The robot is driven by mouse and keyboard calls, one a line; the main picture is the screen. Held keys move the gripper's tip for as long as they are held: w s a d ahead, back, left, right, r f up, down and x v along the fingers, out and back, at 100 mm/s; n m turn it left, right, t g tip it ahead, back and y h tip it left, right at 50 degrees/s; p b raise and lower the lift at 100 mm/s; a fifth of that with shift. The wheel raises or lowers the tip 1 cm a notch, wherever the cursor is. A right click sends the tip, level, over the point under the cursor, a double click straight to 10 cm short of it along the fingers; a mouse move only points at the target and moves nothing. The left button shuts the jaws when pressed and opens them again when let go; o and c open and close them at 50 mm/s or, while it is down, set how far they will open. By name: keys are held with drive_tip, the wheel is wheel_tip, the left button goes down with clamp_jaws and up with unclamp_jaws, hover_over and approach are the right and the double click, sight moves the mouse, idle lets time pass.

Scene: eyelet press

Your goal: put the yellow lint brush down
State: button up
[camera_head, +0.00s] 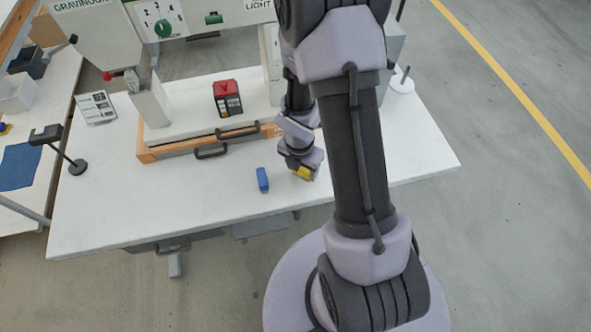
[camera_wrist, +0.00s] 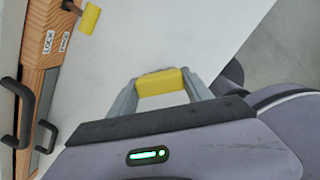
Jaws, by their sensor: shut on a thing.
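The yellow lint brush (camera_wrist: 162,82) shows in the wrist view as a yellow block between the two grey fingers. My gripper (camera_wrist: 160,88) is shut on it. In the head view, the brush (camera_head: 303,173) is a small yellow patch at the end of my gripper (camera_head: 302,171), over the front part of the white table (camera_head: 130,215). My fingers and wrist hide part of it there. I cannot tell whether the brush touches the tabletop.
A blue block (camera_head: 262,180) stands left of my gripper. Behind are a wooden-edged press base with black handles (camera_head: 211,153) and a red-and-black box (camera_head: 228,98). A black stand (camera_head: 76,165) is at left. The front-left tabletop is clear. Another yellow piece (camera_wrist: 90,18) shows by the wood.

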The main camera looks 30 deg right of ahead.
drive_tip(key=shift+d+r, duration=0.1)
drive_tip(key=shift+d, duration=0.15)
drive_tip(key=shift+f, duration=0.2)
drive_tip(key=o, duration=1.2)
